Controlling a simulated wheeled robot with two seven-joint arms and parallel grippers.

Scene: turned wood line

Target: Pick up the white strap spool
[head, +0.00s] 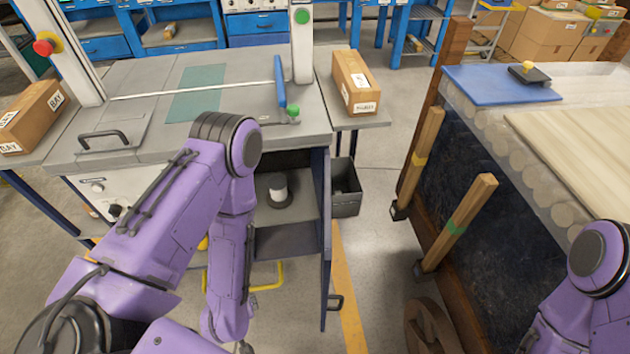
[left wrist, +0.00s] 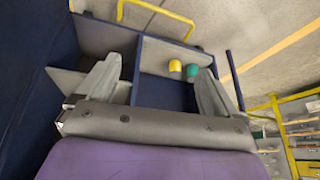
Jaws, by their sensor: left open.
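The white strap spool (head: 278,186) stands on a dark round base on the upper shelf of the open cabinet under the grey bench. I cannot make it out in the left wrist view. My left arm hangs down in front of the cabinet's left part, with its gripper at or below the lower edge of the head view. In the left wrist view my left gripper (left wrist: 158,63) is open, with nothing between its fingers. The cabinet's compartments show beyond it. My right gripper is out of the head view; only part of that arm shows at lower right.
A yellow spool (left wrist: 175,66) and a teal spool (left wrist: 192,71) stand in a cabinet compartment. The open cabinet door (head: 325,240) sticks out right of the shelves. A dark bin (head: 346,190) stands behind it. A yellow bar (head: 265,281) lies low in front.

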